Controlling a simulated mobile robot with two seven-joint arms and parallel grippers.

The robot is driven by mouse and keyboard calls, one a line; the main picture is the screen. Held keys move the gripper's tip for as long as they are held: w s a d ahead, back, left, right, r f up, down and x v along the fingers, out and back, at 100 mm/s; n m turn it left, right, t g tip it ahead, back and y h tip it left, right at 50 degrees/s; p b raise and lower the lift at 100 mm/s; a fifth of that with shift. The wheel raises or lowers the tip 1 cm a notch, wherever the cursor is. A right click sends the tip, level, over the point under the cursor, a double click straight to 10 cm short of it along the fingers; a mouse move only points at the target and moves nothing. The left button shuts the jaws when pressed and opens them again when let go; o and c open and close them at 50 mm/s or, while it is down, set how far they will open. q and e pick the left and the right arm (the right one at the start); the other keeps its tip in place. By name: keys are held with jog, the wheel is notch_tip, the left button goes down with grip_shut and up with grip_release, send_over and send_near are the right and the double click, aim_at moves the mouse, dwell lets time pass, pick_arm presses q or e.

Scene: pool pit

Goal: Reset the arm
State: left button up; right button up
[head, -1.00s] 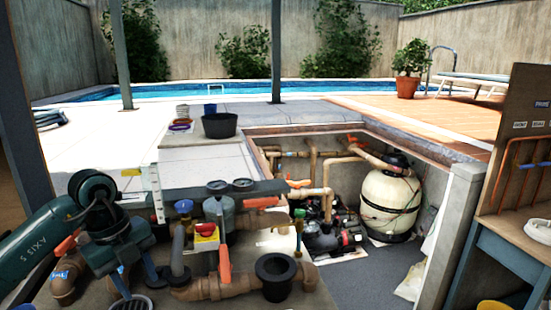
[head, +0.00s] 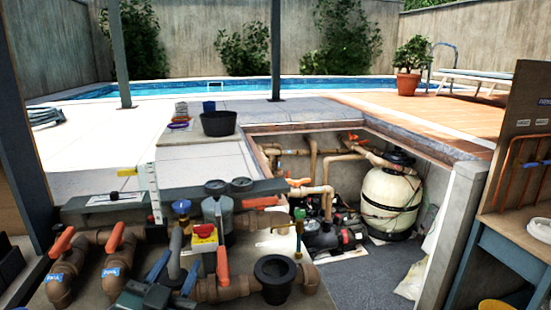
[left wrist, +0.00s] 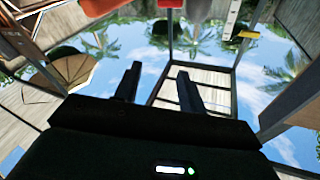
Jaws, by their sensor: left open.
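My left gripper (head: 175,268) is low in the head view, with its two blue fingers apart and nothing visible between them. It is in front of the pipework, between the left pipe elbows and the black round fitting. In the left wrist view its dark fingers (left wrist: 157,80) stand apart against sky, palms and wooden walls. Most of my left arm is below the head view. My right gripper is not in view.
Pipes with orange-handled valves (head: 115,236) stand at the left. A red-and-yellow switch (head: 204,232), gauges (head: 215,187) and a black round fitting (head: 275,270) are close to the gripper. A sunken pit holds a cream filter tank (head: 390,200). A workbench (head: 490,260) is at right.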

pick_arm(q)
jog(key=s+a+f+n+g+y, duration=0.2)
jog(key=s+f+g, duration=0.2)
jog(key=f, duration=0.3)
jog(key=s+a+f+n+g+y, duration=0.25)
jog(key=s+f+g, duration=0.2)
jog(key=f, duration=0.25)
jog(key=s+f+m+g+h, duration=0.1)
jog(key=s+f+g, duration=0.3)
jog(key=s, duration=0.4)
jog(key=s+f+g+h, duration=0.1)
jog(key=s+f+g, duration=0.35)
jog(key=s, duration=0.35)
jog(key=w+d+f+m+t+h, duration=0.1)
jog(key=w+d+f+t+h, duration=0.2)
jog(key=w+d+f+t, duration=0.3)
jog(key=shift+w+d+f+t, duration=0.2)
jog(key=shift+d+f+t, duration=0.4)
jog(key=shift+t, duration=0.3)
jog(key=shift+o, duration=0.5)
jog(key=shift+r, duration=0.1)
